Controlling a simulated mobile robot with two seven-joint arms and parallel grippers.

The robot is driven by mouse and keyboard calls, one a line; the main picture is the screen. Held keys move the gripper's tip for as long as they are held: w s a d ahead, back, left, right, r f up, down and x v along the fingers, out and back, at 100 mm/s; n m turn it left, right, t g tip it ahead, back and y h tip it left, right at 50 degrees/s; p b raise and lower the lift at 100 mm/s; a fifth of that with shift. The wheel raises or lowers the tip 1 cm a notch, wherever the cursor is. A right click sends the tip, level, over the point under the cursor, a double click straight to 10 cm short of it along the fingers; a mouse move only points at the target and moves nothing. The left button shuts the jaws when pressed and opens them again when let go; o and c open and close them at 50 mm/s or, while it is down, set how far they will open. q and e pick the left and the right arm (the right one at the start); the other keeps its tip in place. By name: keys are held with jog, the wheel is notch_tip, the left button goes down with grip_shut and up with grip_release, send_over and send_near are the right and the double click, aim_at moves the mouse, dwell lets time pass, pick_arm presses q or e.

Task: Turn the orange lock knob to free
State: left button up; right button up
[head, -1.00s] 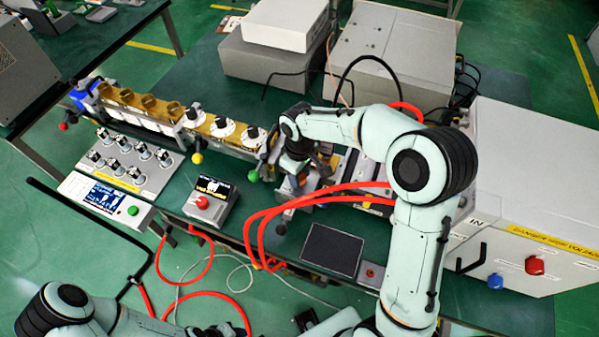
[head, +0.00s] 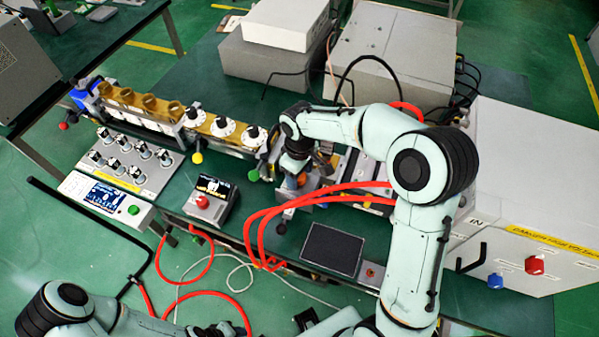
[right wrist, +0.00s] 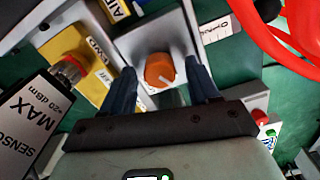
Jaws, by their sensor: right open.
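The orange lock knob (right wrist: 160,69) sits on a light grey block in the right wrist view, with a pale pointer line toward its lower right. My right gripper (right wrist: 163,78) is open, with one dark finger on each side of the knob. Gaps show between the knob and both fingers; the depth of the fingers is hard to judge. In the head view my right gripper (head: 298,168) is over the grey device at the table's middle, and a small orange patch of the knob (head: 302,179) shows beside it. My left gripper is not seen; only part of that arm shows at lower left.
Red cables (head: 330,193) run close to the right of the gripper. A yellow block (right wrist: 75,62) and a sensor box (right wrist: 30,120) stand left of the knob. A brass waveguide line (head: 150,106) extends left. A black pad (head: 333,250) lies in front.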

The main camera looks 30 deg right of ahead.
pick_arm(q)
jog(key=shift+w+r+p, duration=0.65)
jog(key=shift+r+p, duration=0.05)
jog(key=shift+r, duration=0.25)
pick_arm(e)
notch_tip(320, 180, up, 13)
jog(key=shift+r, duration=0.15)
